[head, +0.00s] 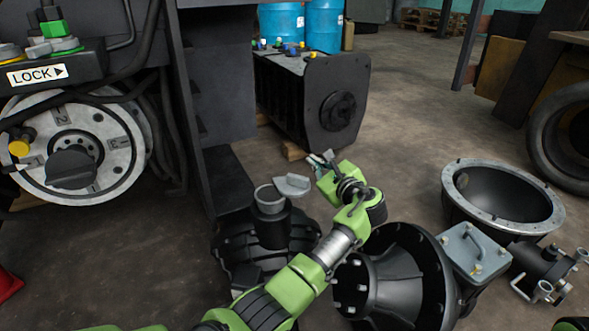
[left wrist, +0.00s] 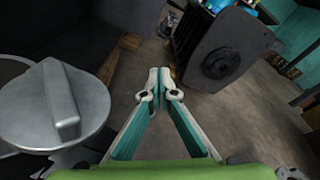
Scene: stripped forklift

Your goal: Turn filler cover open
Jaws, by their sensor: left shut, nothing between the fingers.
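The filler cover (head: 291,185) is a grey round cap with a raised grip ridge. It sits swung to the right of the grey filler neck (head: 270,204), whose mouth shows uncovered. The neck rises from a black ribbed housing (head: 240,245). My left gripper (head: 324,158) is just right of and beyond the cover, with its fingers closed together and empty. In the left wrist view the cover (left wrist: 55,104) lies to the left of the shut fingertips (left wrist: 159,90), apart from them.
A black ribbed block (head: 318,98) stands behind, with blue barrels (head: 281,24) beyond it. A black bell housing (head: 395,280) and a round flanged bowl (head: 500,192) lie to the right. A dark forklift frame (head: 220,80) rises at left. Open floor (head: 420,120) shows at centre right.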

